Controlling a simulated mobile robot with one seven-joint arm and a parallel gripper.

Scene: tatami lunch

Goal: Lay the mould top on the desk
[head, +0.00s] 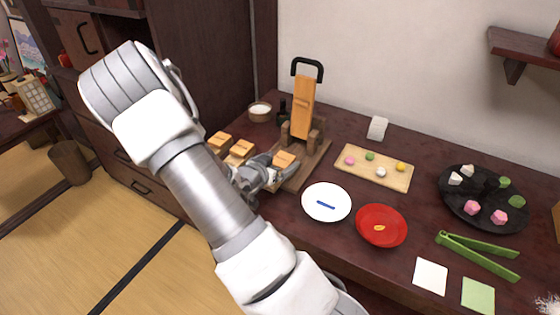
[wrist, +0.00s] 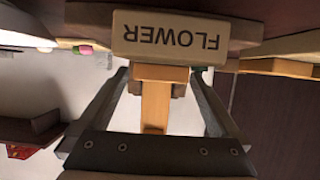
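My gripper (head: 268,170) is low over the left part of the desk, beside a wooden mould block (head: 285,160) at the front of the press base. In the wrist view a pale block marked FLOWER (wrist: 172,38) appears upside down just beyond my fingertips (wrist: 162,80). An orange wooden part (wrist: 162,73) shows between the spread fingers. I see no clear contact with either finger. Two similar wooden moulds (head: 241,148) (head: 220,140) stand to the left on the desk (head: 340,255). My arm and hand hide part of this area.
The press's upright orange lever (head: 303,105) rises behind the block. A white plate (head: 327,215), red plate (head: 381,238), sweets board (head: 385,180), black plate (head: 485,232) and green tongs (head: 478,255) occupy the desk's middle and right. A small bowl (head: 260,118) stands behind the moulds.

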